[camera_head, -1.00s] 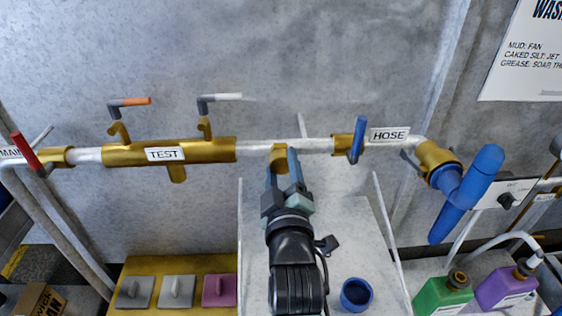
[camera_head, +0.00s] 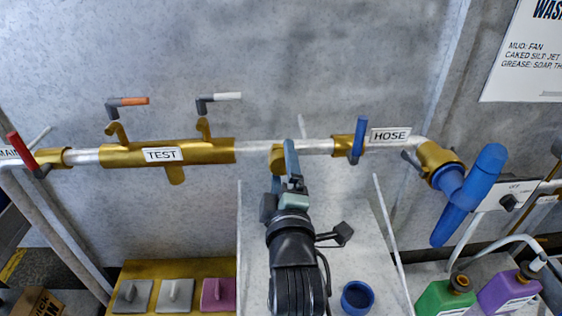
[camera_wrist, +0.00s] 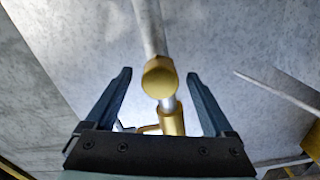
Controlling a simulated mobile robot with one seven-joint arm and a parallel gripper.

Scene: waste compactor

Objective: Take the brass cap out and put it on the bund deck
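The brass cap (camera_head: 277,158) sits on the pale horizontal pipe, between the TEST section and the HOSE valve. In the wrist view its round brass end (camera_wrist: 160,77) faces me, between my two fingers with a gap on each side. My gripper (camera_head: 289,160) is open and empty, just in front of the cap; in the wrist view both blue fingers (camera_wrist: 158,88) stand wide apart. My gripper hides part of the cap in the head view. A pale grey deck (camera_head: 335,245) slopes below the pipe. No label shows whether it is the bund deck.
A blue cup (camera_head: 357,297) stands on the pale deck. A yellow-brown tray (camera_head: 180,268) with three pads is at lower left. A blue nozzle (camera_head: 470,195) and green (camera_head: 443,298) and purple (camera_head: 507,290) bottles are at right. The HOSE valve's blue lever (camera_head: 359,138) is near my gripper.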

